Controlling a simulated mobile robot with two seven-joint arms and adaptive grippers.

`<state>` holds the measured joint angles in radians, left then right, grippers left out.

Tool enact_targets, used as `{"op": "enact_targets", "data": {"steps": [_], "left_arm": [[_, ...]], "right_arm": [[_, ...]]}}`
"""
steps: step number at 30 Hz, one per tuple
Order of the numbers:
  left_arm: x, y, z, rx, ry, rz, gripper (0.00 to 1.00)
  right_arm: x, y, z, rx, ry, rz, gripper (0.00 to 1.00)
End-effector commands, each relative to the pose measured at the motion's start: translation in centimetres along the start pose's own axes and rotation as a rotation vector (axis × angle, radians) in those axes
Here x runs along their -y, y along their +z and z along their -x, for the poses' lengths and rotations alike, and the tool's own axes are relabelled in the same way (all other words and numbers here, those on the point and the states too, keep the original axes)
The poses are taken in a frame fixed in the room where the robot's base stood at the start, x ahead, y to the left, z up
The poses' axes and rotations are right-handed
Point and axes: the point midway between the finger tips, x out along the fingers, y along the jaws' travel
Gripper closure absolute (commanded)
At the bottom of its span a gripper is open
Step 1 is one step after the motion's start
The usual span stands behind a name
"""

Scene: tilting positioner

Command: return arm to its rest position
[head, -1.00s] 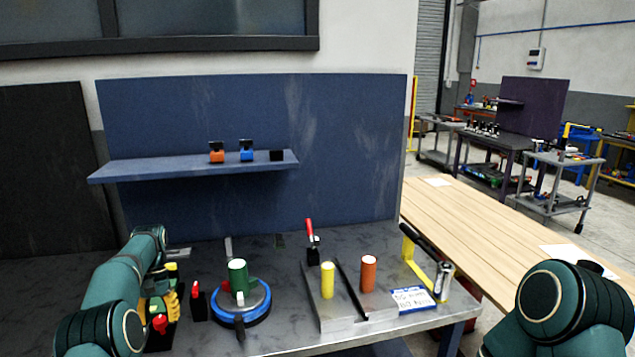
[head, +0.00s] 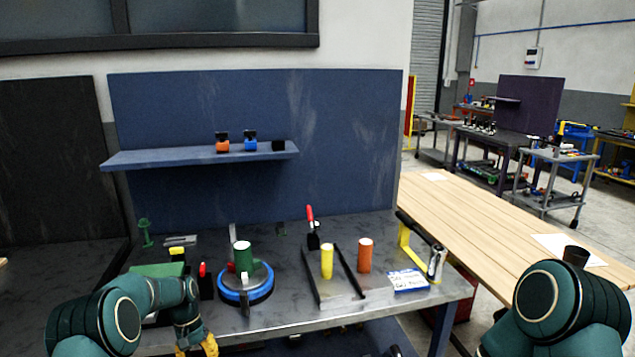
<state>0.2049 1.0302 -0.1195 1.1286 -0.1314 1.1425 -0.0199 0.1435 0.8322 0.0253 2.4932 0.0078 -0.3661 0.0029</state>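My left arm (head: 120,310) comes in from the lower left, with its wrist bent down at the bench's front edge. The yellow part of my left gripper (head: 197,346) shows at the bottom edge of the picture, partly cut off. Its fingertips are out of sight, so I cannot tell whether it is open. It is in front of the bench, apart from the round blue-rimmed positioner (head: 246,292), which carries a green cylinder (head: 243,256). My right arm (head: 560,310) shows at the lower right as a bent link. My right gripper is not in view.
A blue shelf (head: 185,158) hangs behind. A wooden table (head: 485,222) stands at right.

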Motion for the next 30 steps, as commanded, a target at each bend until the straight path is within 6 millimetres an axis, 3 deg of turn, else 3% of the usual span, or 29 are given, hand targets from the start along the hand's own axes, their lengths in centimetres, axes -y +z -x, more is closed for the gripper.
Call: {"op": "enact_targets", "data": {"steps": [1, 6, 11, 15, 19, 24, 30], "left_arm": [[-1.1, 0.7, -2.4, -0.012, 0.017, -0.013, 0.54], [-4.8, 3.6, -8.9, -0.085, 0.076, -0.04, 0.54], [-8.2, 7.9, -13.8, -0.152, 0.128, -0.052, 0.54], [-10.6, 12.7, -17.1, -0.207, 0.165, -0.053, 0.54], [-12.2, 17.7, -19.1, -0.258, 0.192, -0.05, 0.54], [-13.3, 23.2, -20.2, -0.31, 0.213, -0.043, 0.54], [-13.5, 26.0, -20.3, -0.341, 0.219, -0.039, 0.54]], "right_arm": [[-0.2, 0.1, -0.6, 0.001, 0.001, 0.0, 0.53], [-0.6, 0.3, -1.7, 0.004, 0.002, 0.001, 0.53], [-0.9, 0.6, -2.7, 0.006, 0.003, 0.001, 0.53], [-1.2, 0.7, -3.5, 0.009, 0.005, 0.002, 0.53], [-1.5, 0.9, -4.3, 0.01, 0.006, 0.002, 0.53], [-1.7, 1.0, -5.0, 0.012, 0.007, 0.003, 0.53], [-1.8, 1.1, -5.3, 0.013, 0.007, 0.004, 0.53]]}}
